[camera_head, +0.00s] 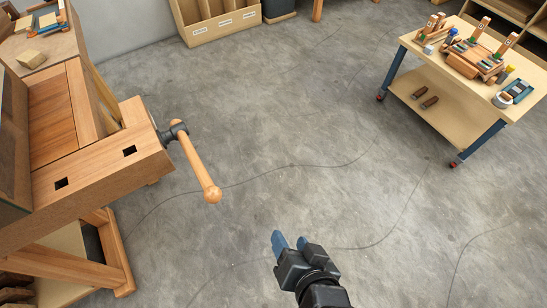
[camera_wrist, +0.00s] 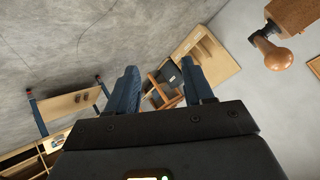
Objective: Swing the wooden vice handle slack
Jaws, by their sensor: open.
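The wooden vice handle (camera_head: 200,168) is a pale turned bar with a round knob at its lower end. It passes through a dark metal hub (camera_head: 174,131) on the end face of the workbench (camera_head: 95,165) at the left. It slants down to the right. In the wrist view the handle (camera_wrist: 272,50) shows at the upper right, with its knob towards the camera. My gripper (camera_head: 290,240) is over open floor, below and right of the handle and apart from it. Its blue fingers (camera_wrist: 158,88) are spread with nothing between them.
A wheeled cart (camera_head: 430,75) with clamps, tape and small tools on top stands at the upper right. A divided wooden bin (camera_head: 215,28) is against the back wall. The concrete floor (camera_head: 300,130) between bench and cart is clear.

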